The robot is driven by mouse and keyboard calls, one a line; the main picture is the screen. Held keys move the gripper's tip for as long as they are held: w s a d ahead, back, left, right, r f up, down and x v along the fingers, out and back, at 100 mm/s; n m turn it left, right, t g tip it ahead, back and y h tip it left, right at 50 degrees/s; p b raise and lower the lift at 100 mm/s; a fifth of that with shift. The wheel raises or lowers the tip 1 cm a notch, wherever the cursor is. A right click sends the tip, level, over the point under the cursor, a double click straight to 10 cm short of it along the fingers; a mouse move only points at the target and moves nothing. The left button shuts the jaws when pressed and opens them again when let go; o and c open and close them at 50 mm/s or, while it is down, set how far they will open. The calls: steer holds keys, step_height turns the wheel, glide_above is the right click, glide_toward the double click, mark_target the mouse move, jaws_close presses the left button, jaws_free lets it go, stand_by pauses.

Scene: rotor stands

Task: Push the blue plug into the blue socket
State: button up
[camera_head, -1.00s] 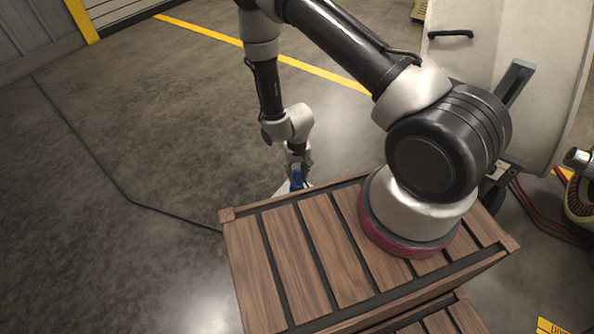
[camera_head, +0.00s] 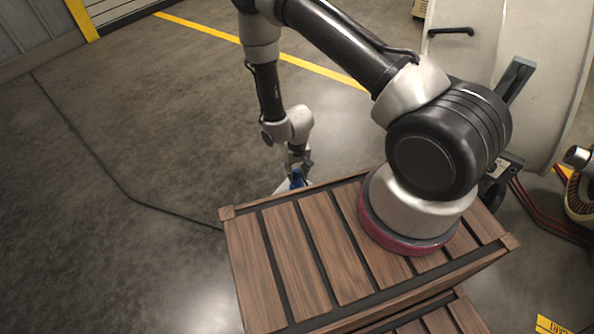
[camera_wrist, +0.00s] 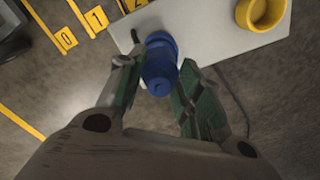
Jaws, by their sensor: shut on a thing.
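The blue plug (camera_wrist: 158,72) is a round, stepped blue body between the fingertips of my gripper (camera_wrist: 160,66) in the wrist view. My gripper is shut on it. A wider blue ring (camera_wrist: 161,40) shows just beyond the plug, over the pale panel; I cannot tell whether it is the blue socket or part of the plug. In the head view my gripper (camera_head: 298,166) hangs past the far edge of the crate top, with a small patch of blue (camera_head: 297,179) below it. How deep the plug sits is hidden.
The pale panel (camera_wrist: 215,42) carries a yellow round socket (camera_wrist: 262,12) to the right of the plug. Yellow number markers (camera_wrist: 97,18) run along the panel's left side. A slatted wooden crate (camera_head: 292,262) stands under my arm. Open floor lies to its left.

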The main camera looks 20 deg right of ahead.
steer(key=shift+f, duration=1)
steer(key=o, duration=1)
